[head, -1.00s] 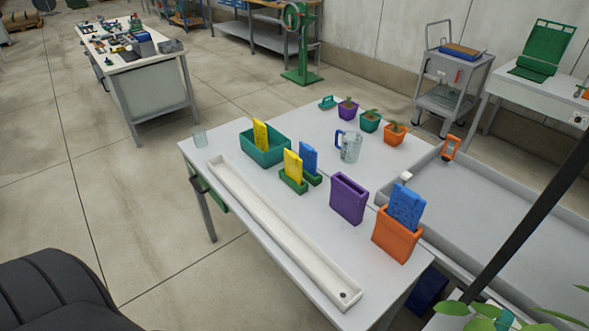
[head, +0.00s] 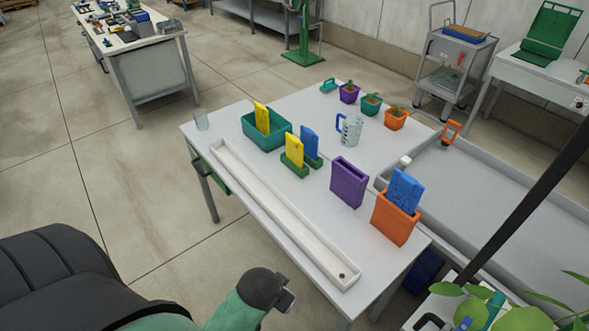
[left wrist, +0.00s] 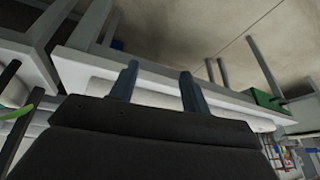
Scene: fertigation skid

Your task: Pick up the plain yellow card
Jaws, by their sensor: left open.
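One yellow card (head: 262,117) stands upright in a teal open box (head: 265,143) at the table's far left. Another yellow card (head: 294,150) stands in a small green stand (head: 294,170) nearer the middle. I cannot tell at this size which of the two is plain. My left gripper (head: 288,296) shows low in the head view, in front of the table's near edge and well short of both cards. In the left wrist view its two fingers (left wrist: 158,86) are spread and empty. My right gripper is not seen.
A long white trough (head: 275,210) lies along the table's near edge. Blue cards stand in a green stand and an orange holder (head: 394,222). A purple holder (head: 348,183), a clear jug (head: 349,130) and potted plants stand behind. A grey basin lies right.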

